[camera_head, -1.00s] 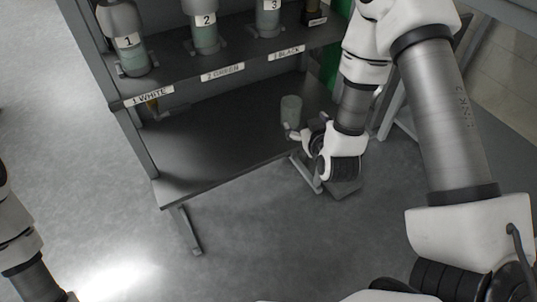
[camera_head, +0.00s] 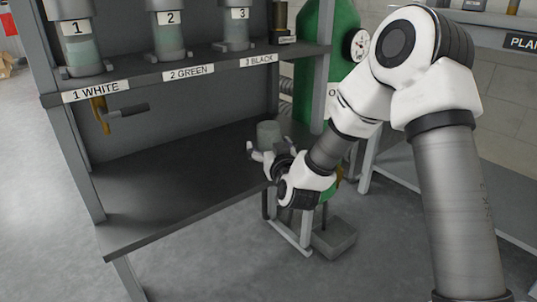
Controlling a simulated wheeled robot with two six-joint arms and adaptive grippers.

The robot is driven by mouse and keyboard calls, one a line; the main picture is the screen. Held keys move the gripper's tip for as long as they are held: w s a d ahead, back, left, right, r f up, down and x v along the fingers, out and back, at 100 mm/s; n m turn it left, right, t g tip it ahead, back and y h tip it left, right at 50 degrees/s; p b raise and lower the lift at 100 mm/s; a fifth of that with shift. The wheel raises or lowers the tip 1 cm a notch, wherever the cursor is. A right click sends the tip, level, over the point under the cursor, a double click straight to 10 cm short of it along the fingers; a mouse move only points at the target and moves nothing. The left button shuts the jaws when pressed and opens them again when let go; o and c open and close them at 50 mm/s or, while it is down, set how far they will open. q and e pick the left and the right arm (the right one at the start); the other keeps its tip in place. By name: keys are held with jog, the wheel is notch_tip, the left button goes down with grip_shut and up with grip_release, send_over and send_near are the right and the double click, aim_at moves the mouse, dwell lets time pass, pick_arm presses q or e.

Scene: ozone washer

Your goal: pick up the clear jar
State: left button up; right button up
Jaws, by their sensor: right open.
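The clear jar (camera_head: 268,132) stands upright on the lower shelf (camera_head: 170,180), near its right end. It looks greyish green and see-through. My right gripper (camera_head: 264,152) is open, just in front of the jar. Its fingers cover the jar's lower part, so I cannot tell whether they touch it or reach around it. My left gripper is out of view.
The upper shelf holds bottles labelled 1 (camera_head: 80,42), 2 (camera_head: 170,32) and 3 (camera_head: 237,25). A green tank with a gauge (camera_head: 356,45) stands behind my right arm. The lower shelf's left part is bare.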

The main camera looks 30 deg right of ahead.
jog(key=shift+w+d, duration=0.15)
jog(key=shift+w, duration=0.25)
jog(key=c, duration=1.4)
jog(key=shift+o, duration=0.2)
jog(key=shift+r, duration=0.1)
